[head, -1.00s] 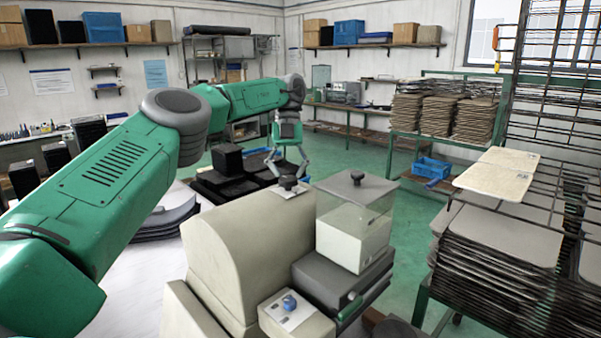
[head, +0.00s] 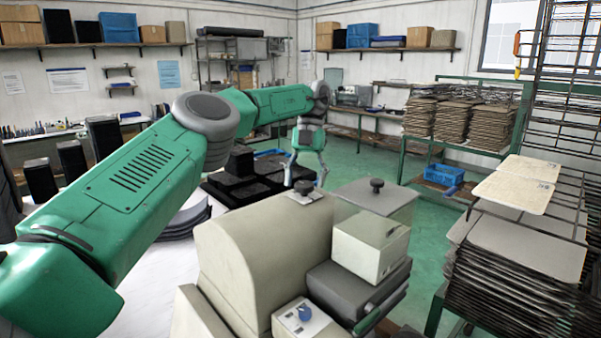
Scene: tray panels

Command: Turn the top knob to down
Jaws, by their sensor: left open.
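The top knob (head: 303,187) is small and black and sits on a pale plate on top of a cream machine (head: 260,250). A blue knob (head: 304,314) with a pale pointer mark sits on a lower panel at the machine's front. My left gripper (head: 306,180) points downward with its fingers spread, one on each side of the top knob in the picture. I cannot tell whether it touches the knob. The knob's pointing direction is too small to read. My right gripper is not in view.
A clear lid with a black knob (head: 376,185) stands over a white box (head: 371,247) beside the machine. Black blocks (head: 240,165) lie behind the gripper. Stacked panels (head: 520,260) on a rack are at the right. Green floor is open between them.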

